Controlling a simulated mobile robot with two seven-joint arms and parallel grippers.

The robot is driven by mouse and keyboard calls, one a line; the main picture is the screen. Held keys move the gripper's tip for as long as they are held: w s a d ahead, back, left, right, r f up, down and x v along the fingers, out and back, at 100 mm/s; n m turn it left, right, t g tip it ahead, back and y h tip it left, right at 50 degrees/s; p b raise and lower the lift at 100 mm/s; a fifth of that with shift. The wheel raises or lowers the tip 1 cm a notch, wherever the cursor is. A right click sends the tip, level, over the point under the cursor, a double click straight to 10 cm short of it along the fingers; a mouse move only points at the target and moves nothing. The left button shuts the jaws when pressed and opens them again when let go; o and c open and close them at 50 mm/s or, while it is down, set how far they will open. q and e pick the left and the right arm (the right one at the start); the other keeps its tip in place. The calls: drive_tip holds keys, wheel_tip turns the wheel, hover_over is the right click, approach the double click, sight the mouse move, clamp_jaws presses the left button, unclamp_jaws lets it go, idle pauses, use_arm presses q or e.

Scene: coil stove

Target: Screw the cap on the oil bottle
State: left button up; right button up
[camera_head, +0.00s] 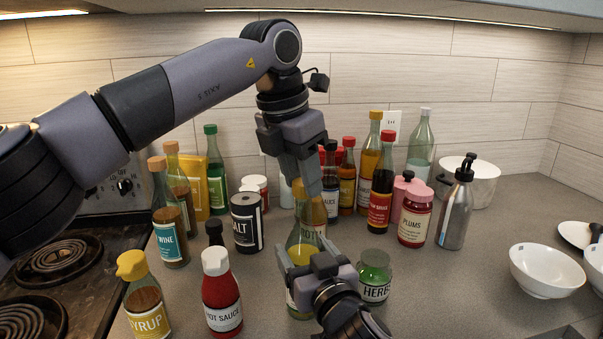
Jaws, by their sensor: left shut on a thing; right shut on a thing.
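The oil bottle (307,238) is a yellow-green glass bottle standing upright on the counter in the middle of the head view, its label partly covered. My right gripper (304,256) comes from the bottom and is shut around the bottle's body. My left gripper (308,182) comes down from above and is shut with its fingertips at the top of the bottle.
A herbs jar (375,277) stands close right of my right gripper. A hot sauce bottle (221,292), syrup bottle (147,300) and salt container (246,222) stand left. Several bottles crowd behind. White bowls (545,270) are at right; the counter before them is clear.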

use_arm(q)
drive_tip(key=shift+f, duration=0.5)
use_arm(e)
clamp_jaws()
use_arm(q)
drive_tip(key=m, duration=0.3)
drive_tip(key=m+g, duration=0.1)
drive_tip(key=m, duration=0.2)
drive_tip(key=shift+w+a+m+g+h, duration=0.1)
drive_tip(key=shift+w+m+g+h, duration=0.05)
drive_tip(key=shift+m+g+h, duration=0.2)
use_arm(e)
drive_tip(key=shift+f, duration=0.1)
use_arm(q)
drive_tip(key=o, duration=1.6)
drive_tip(key=shift+c, duration=0.2)
drive_tip(key=v, duration=0.5)
drive_tip(key=s+a, duration=0.2)
drive_tip(key=a, duration=1)
